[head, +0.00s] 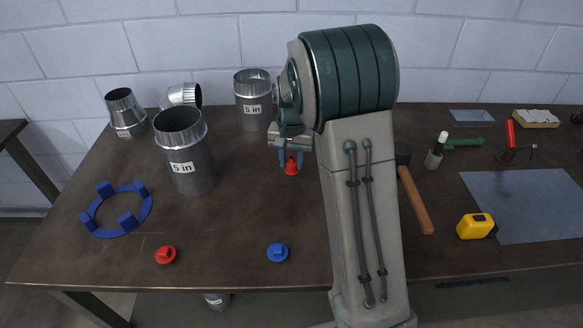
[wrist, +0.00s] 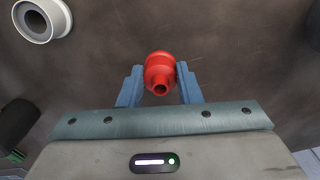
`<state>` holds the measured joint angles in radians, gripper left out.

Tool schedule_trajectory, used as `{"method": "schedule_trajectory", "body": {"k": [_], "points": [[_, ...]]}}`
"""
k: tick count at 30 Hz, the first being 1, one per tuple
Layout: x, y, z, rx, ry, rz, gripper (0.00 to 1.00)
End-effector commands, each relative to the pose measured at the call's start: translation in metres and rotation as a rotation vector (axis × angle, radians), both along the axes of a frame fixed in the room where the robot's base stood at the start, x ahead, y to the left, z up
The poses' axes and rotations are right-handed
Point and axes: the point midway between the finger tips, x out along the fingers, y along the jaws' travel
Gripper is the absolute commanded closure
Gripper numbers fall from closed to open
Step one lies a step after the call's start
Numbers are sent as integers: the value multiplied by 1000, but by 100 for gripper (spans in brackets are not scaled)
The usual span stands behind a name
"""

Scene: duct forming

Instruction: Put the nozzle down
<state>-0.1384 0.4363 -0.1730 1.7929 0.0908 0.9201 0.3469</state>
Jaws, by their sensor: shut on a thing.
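My gripper (head: 291,163) is shut on a small red nozzle (head: 291,168), above the far middle part of the dark table. In the wrist view the red nozzle (wrist: 160,76) sits between the two blue fingers, its open narrow end facing the camera. The table top (wrist: 230,45) shows behind it; I cannot tell the exact gap below. Another red nozzle (head: 165,255) and a blue nozzle (head: 277,252) rest near the table's front edge.
A blue ring (head: 118,228) with raised blocks lies at left. Metal ducts (head: 187,160) (head: 254,100) stand behind it. Right of my arm are a mallet (head: 416,200), a yellow tape measure (head: 476,226) and a grey sheet (head: 525,205). Bare table (head: 235,210) lies around the middle left.

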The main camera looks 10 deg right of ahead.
Motion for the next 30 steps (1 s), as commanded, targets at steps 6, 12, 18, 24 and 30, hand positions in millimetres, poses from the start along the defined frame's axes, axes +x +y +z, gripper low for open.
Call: {"method": "schedule_trajectory", "body": {"k": [6, 12, 18, 24, 30], "points": [[4, -1, -17, 1, 4, 1, 90], [4, -1, -41, 0, 1, 0, 90], [5, -1, -43, 1, -1, 0, 90], [4, -1, -48, 1, 0, 0, 90], [4, -1, -46, 1, 0, 0, 47]]}}
